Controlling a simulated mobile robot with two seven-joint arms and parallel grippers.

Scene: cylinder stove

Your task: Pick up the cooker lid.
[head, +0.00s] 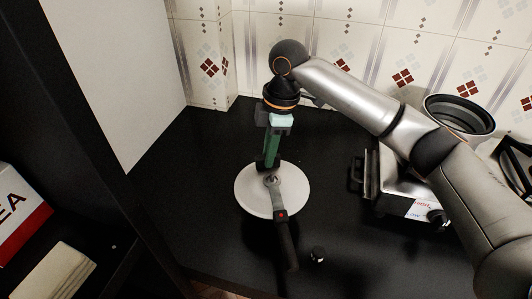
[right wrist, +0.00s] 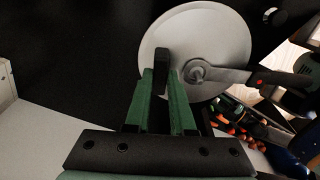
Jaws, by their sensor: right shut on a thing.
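The cooker lid is a pale round disc (head: 295,192) with a metal hub and a long dark handle (head: 286,243) marked by a red dot. The handle points toward the front of the counter. A dark shadow lies below the disc. The lid also shows in the right wrist view (right wrist: 215,35). My right gripper (head: 267,164) reaches down from above with green fingers and is shut on the lid near its hub. In the right wrist view its fingertips (right wrist: 163,70) overlap the disc and partly hide the contact. My left gripper is not in view.
A metal stove (head: 400,190) with a round open pot (head: 459,116) stands at the right, partly behind my arm. A small dark knob (head: 318,255) is on the black counter. A tiled wall closes the back. A dark cabinet holds a red-and-white box (head: 18,212) at left.

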